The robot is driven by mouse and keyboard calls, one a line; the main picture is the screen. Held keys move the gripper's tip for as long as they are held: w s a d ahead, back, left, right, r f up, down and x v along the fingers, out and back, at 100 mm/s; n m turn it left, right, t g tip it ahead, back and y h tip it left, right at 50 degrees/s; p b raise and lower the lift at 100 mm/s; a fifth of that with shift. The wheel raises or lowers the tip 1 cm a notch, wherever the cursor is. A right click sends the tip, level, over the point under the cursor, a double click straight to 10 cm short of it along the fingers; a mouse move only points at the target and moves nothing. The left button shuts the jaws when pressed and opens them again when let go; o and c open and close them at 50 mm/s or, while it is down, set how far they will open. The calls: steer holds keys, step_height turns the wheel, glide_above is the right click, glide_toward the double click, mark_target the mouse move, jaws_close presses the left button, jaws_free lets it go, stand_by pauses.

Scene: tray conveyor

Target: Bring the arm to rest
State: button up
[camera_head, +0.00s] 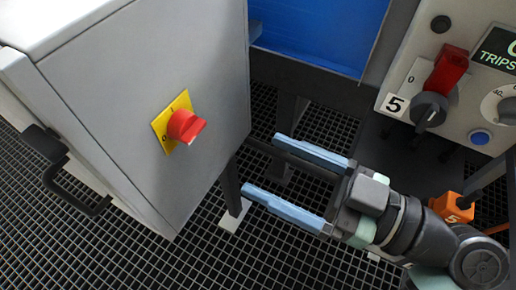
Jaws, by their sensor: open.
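My gripper (261,163) is in the middle of the view, with its two light-blue fingers spread wide apart. It points left, and nothing is between the fingers. It is held out over the dark grid floor, to the right of the grey cabinet. My arm runs from the gripper to the lower right corner of the view.
A grey cabinet (95,115) stands at left, with a red rotary switch (186,127) on a yellow plate and a black handle (75,195). A control panel (457,135) with a red lever (447,70) is at upper right. A blue surface (325,30) lies behind. An orange block (453,207) marked 5 is by my arm. Grid floor (140,260) is open at lower left.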

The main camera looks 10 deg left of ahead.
steer(key=shift+w, duration=0.1)
stand_by(0.5)
steer(key=w+a+r+m+t+h, duration=0.1)
steer(key=w+r+m+t+h, duration=0.35)
steer(key=w, duration=0.55)
steer(key=w+r+m+t+h, duration=0.45)
steer(key=r+t, duration=0.25)
steer(key=r, duration=0.4)
steer(key=s+d+r+m+t+h+p, duration=0.1)
steer(key=s+r+m+t+h, duration=0.35)
steer(key=r, duration=0.65)
steer(key=s+r+m+t+h, duration=0.1)
steer(key=s+r+t+h, duration=0.35)
steer(key=s+r, duration=0.4)
step_height(320, 180, up, 38)
steer(key=w+y+p, duration=0.1)
steer(key=w+p, duration=0.1)
steer(key=p, duration=3.5)
steer(key=shift+w+t, duration=0.35)
